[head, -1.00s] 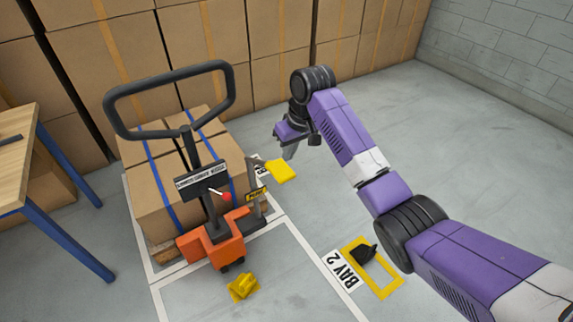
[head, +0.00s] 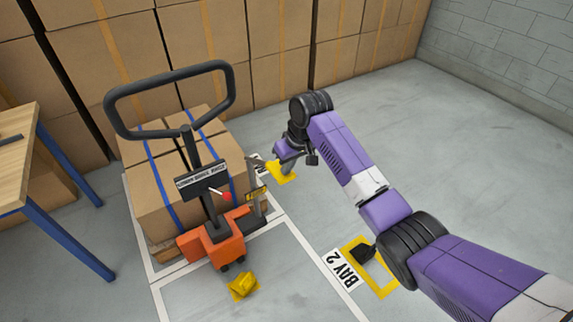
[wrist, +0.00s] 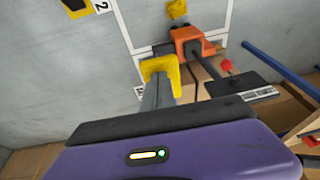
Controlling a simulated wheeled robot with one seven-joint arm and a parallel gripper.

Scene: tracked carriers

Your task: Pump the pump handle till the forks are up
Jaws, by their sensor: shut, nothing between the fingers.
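The orange pallet truck (head: 222,243) has a tall black loop handle (head: 222,108) and a small red-tipped lever (head: 227,196). At its right side stands a grey post with a yellow label (head: 257,193). A yellow pad (head: 283,176), apparently the pump handle's end, sticks out to the right of it; it also shows in the wrist view (wrist: 162,66). My gripper (head: 275,162) is shut and empty, with its fingers at the pad and covering part of it. In the wrist view the grey fingertips (wrist: 158,80) overlap the pad; contact is unclear. The forks are hidden under the load.
Strapped cartons (head: 150,195) sit on a pallet behind the truck. A yellow chock (head: 243,286) lies on the floor in front, and a black one (head: 364,251) lies in a yellow frame by BAY 2. A blue-legged table (head: 68,242) stands left.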

